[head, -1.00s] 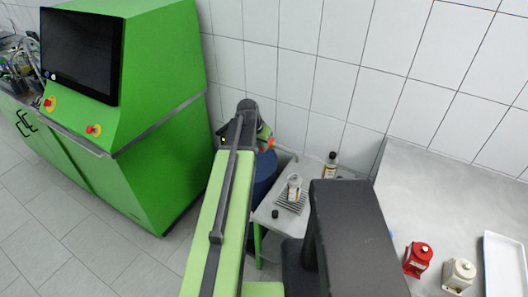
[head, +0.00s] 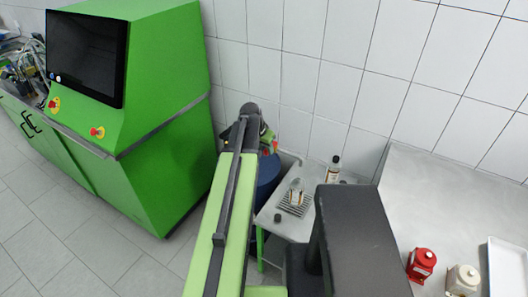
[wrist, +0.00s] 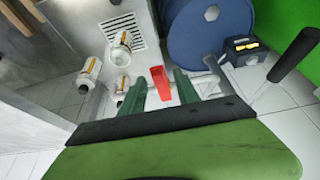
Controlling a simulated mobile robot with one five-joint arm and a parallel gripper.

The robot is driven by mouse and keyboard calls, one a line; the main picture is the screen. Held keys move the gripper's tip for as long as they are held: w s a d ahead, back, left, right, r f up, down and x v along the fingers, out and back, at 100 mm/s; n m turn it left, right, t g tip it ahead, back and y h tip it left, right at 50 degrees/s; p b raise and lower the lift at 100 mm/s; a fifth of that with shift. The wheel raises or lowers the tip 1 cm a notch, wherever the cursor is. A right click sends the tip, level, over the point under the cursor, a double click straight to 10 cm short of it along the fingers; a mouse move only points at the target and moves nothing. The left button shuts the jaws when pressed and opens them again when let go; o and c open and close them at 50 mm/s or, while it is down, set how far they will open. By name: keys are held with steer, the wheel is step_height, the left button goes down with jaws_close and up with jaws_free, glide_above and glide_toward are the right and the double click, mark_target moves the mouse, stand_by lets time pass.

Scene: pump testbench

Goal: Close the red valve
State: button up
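The red valve handle (wrist: 160,85) shows in the wrist view as a short red lever between my two green fingers. It sits by a light grey pipe (wrist: 209,78) in front of a blue barrel (wrist: 210,32). My gripper (wrist: 160,78) is open, with one finger on each side of the handle; I cannot tell whether either finger touches it. In the head view my arm reaches away toward the wall, and its end hides most of the valve area. The blue barrel also shows in the head view (head: 268,172), partly behind my arm.
A small metal table with a drain grate (wrist: 124,27) holds a glass jar (head: 297,191) and a labelled bottle (head: 333,168). A green machine (head: 165,120) stands left. A steel bench (head: 430,200) at right carries red (head: 421,263) and cream (head: 462,280) containers.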

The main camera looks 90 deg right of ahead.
steer(key=p+v, duration=1.5)
steer(key=v, duration=0.2)
steer(key=shift+r, duration=0.1)
